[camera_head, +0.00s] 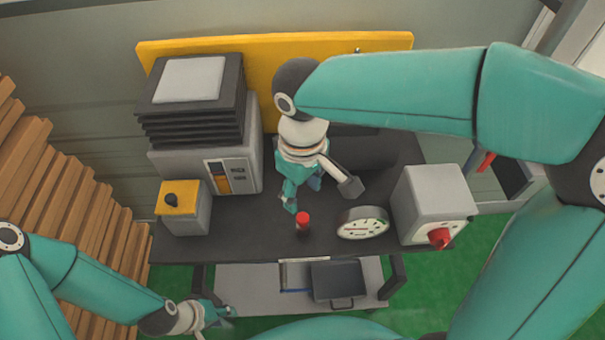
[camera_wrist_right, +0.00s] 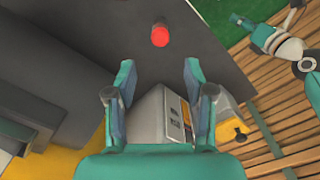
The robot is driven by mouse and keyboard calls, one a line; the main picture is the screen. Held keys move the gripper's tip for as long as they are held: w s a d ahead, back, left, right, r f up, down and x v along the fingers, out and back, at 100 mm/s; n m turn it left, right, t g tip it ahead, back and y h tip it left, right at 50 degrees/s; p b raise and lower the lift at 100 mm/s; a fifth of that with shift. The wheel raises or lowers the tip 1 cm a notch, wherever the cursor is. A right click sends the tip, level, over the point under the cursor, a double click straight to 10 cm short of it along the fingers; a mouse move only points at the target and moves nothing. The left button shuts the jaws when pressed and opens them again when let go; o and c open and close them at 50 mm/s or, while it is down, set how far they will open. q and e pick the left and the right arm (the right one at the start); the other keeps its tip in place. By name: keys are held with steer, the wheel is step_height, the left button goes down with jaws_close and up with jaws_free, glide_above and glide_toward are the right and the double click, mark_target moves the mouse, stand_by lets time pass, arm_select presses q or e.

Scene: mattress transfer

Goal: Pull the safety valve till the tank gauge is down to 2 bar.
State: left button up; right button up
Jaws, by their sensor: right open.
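A red cylindrical knob (camera_head: 303,222), which looks like the safety valve, stands on the dark bench top; it also shows in the right wrist view (camera_wrist_right: 160,36). A round white gauge (camera_head: 363,223) in a grey case is just right of it; its needle is too small to read. My right gripper (camera_head: 302,194) is open and empty, above and behind the red knob, apart from it. The wrist view shows its two spread fingers (camera_wrist_right: 160,85). My left gripper (camera_head: 222,314) is low at the left, in front of the bench; its jaw state is unclear.
On the bench (camera_head: 255,235) stand a grey machine (camera_head: 205,140) with black fins, a yellow-topped box (camera_head: 183,208) and a grey box with a red dial (camera_head: 432,205). A dark cylinder (camera_head: 362,150) lies behind my right gripper. A lower shelf holds a dark tray (camera_head: 338,280).

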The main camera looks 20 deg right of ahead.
steer(key=shift+r, duration=2.25)
